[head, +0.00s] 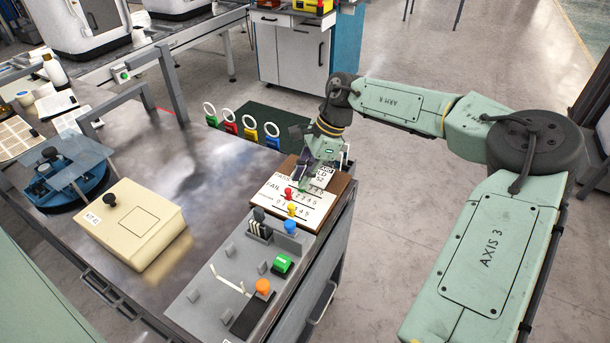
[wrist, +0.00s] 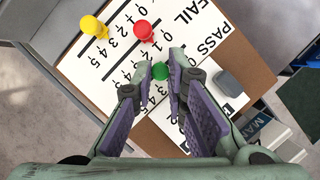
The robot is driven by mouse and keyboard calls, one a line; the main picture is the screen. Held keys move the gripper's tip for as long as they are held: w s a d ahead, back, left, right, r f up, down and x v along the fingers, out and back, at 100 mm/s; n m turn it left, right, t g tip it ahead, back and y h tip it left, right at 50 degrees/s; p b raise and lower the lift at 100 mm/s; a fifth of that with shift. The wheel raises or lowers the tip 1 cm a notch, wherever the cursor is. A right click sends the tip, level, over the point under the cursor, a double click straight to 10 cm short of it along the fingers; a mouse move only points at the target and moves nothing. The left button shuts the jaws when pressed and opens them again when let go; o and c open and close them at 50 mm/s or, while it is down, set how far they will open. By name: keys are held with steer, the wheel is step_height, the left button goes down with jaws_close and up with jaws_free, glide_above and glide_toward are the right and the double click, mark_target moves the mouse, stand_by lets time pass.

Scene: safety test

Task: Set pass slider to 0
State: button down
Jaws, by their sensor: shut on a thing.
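The score board (head: 343,190) is a brown panel with a white sheet marked PASS and FAIL and number scales; it also shows in the wrist view (wrist: 262,75). In the wrist view the green pass slider knob (wrist: 161,71) sits between my fingertips. My gripper (wrist: 163,82) is shut on it, from above the board. The fingers cover part of the scale, so I cannot tell which number the knob is at. The red knob (wrist: 143,30) and yellow knob (wrist: 93,26) stand on the neighbouring scales.
A grey control panel (head: 215,290) with a green switch (head: 283,264), an orange knob (head: 263,287) and a blue knob (head: 290,227) lies in front of the board. A cream box (head: 130,225) stands to the left. Several coloured ring-topped tags (head: 249,127) stand behind.

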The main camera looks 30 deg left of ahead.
mark_target(285, 186)
steer(key=a, duration=0.3)
steer(key=shift+a+b, duration=0.3)
steer(key=shift+b, duration=0.1)
steer(key=c, duration=1.6)
jaws_free()
steer(key=v, duration=1.2)
steer(key=shift+s, duration=0.1)
